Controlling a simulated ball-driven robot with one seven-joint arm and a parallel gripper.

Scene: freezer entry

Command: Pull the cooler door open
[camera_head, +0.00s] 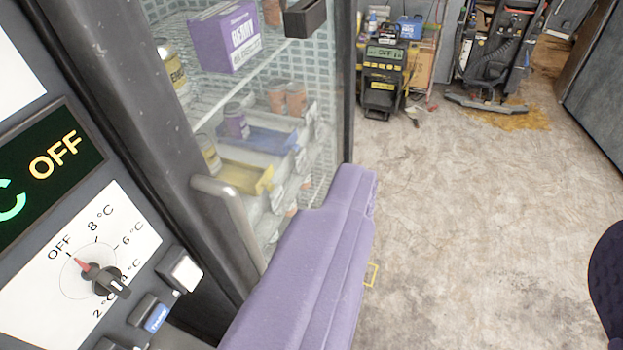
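The cooler door (176,130) stands at the left of the view, with a dark, scuffed frame around a glass pane. Whether it is fully shut I cannot tell. Its grey bar handle (232,212) is on the near upright of the frame, its lower end close to a long lavender padded piece that seems to be part of my gripper (312,262). The piece reaches up in front of the lower glass, to the right of the handle. I see no grip on the handle. A dark purple rounded piece enters at the right edge; whether it is mine is unclear.
Left of the door is a control panel with a green OFF display (50,165) and a temperature dial (100,280). Shelves behind the glass hold a purple box (228,38) and jars. A yellow-black machine (383,80) stands at the back. The floor (470,210) right of the door is clear.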

